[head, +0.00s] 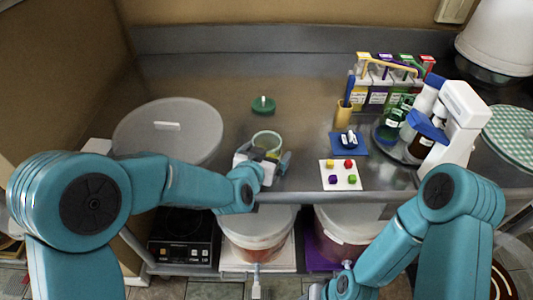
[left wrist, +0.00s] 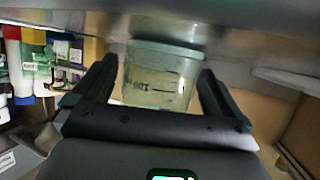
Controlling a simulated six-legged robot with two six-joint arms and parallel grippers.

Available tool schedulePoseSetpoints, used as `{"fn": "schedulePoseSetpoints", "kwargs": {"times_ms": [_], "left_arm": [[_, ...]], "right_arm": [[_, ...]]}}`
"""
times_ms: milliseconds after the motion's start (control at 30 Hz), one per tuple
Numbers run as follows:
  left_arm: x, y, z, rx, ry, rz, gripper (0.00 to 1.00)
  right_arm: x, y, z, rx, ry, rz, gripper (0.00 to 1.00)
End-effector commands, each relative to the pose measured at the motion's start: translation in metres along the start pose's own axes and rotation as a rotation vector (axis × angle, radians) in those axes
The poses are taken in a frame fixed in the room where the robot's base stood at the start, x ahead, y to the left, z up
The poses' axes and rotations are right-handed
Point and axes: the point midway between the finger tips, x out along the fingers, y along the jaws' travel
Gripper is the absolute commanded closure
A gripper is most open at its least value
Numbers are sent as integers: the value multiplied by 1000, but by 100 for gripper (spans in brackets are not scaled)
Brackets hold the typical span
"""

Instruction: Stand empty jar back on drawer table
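The empty clear jar (head: 267,141), with a pale green rim, stands upright near the front edge of the grey metal table (head: 225,75). My left gripper (head: 263,165) is at the jar from the front, with a finger on each side. In the left wrist view the jar (left wrist: 160,80) is between the two dark fingers (left wrist: 158,85), with a narrow gap visible at least on the left, so the gripper looks open. A green lid (head: 263,104) lies on the table behind the jar.
A large round lid (head: 168,133) lies left of the jar. A white card with coloured cubes (head: 341,175), a blue mat (head: 348,143), bottles and a carton rack (head: 383,85) stand to the right. Lidded buckets (head: 258,232) sit below the table edge.

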Motion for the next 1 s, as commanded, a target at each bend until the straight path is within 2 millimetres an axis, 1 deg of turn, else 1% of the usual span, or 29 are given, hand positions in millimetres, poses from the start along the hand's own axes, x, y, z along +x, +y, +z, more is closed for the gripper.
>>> {"fn": "schedulePoseSetpoints", "kwargs": {"times_ms": [167, 233, 267, 367, 600, 700, 833, 1000], "left_arm": [[0, 0, -1, 0, 0, 0, 0], [-2, 0, -5, 0, 0, 0, 0], [-4, 0, -4, 0, 0, 0, 0], [-22, 0, -3, 0, 0, 1, 0], [-79, 0, -4, 0, 3, 0, 0], [-98, 0, -4, 0, 2, 0, 0], [-114, 0, -4, 2, 1, 0, 0], [-121, 0, -3, 1, 0, -1, 0]], "right_arm": [[-1, 0, 0, 0, 0, 0, 57], [-6, -2, 0, 0, 0, 0, 57], [-4, -1, 0, 0, 0, 0, 57], [-1, 0, 0, 0, 0, 0, 57], [3, 1, 0, 0, 0, 0, 57], [3, 1, 0, 0, 0, 0, 57], [3, 1, 0, 0, 0, 0, 57], [3, 1, 0, 0, 0, 0, 57]]}}
